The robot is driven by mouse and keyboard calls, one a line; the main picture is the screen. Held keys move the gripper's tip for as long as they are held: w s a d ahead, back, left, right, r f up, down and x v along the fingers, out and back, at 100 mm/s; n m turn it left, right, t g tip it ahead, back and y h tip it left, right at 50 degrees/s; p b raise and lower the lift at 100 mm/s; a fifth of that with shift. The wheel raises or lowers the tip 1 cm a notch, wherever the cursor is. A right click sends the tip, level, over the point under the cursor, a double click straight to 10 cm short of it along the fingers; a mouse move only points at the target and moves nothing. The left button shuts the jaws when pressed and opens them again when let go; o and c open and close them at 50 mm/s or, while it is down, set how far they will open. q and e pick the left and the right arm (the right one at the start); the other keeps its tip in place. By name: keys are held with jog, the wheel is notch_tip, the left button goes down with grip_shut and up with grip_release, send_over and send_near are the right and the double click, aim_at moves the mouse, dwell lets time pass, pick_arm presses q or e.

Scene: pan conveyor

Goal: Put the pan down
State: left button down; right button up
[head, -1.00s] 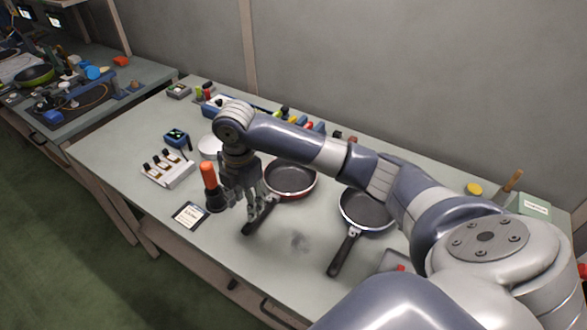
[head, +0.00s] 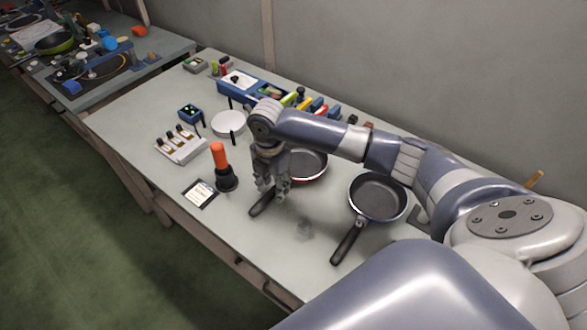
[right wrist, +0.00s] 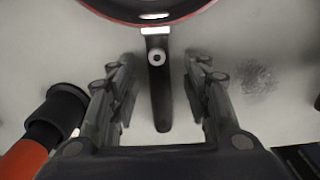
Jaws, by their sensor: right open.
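The red-rimmed pan (head: 309,163) lies flat on the table, partly behind my right arm in the head view. Its black handle (head: 262,205) points toward the front edge. My right gripper (head: 273,194) is over this handle, fingers pointing down. In the right wrist view the gripper (right wrist: 159,78) is open, with the handle (right wrist: 160,105) between its fingers and a gap on each side. The pan's red rim (right wrist: 155,20) shows at the top there. A second, dark pan (head: 377,197) lies to the right, its handle toward the front. My left gripper is not in view.
A black holder (head: 227,180) with an orange grip (head: 219,155) stands close left of the gripper. A small card (head: 199,194), a vial rack (head: 181,146) and a white disc (head: 228,123) are farther left. A blue organizer (head: 240,84) stands behind. The table front is clear.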

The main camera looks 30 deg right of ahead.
jog(key=shift+f, duration=0.8)
jog(key=shift+c, duration=1.1)
grip_shut()
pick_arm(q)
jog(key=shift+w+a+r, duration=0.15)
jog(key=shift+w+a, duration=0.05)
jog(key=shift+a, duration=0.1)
pick_arm(e)
jog(key=shift+w+r, duration=0.1)
jog(key=shift+r, duration=0.1)
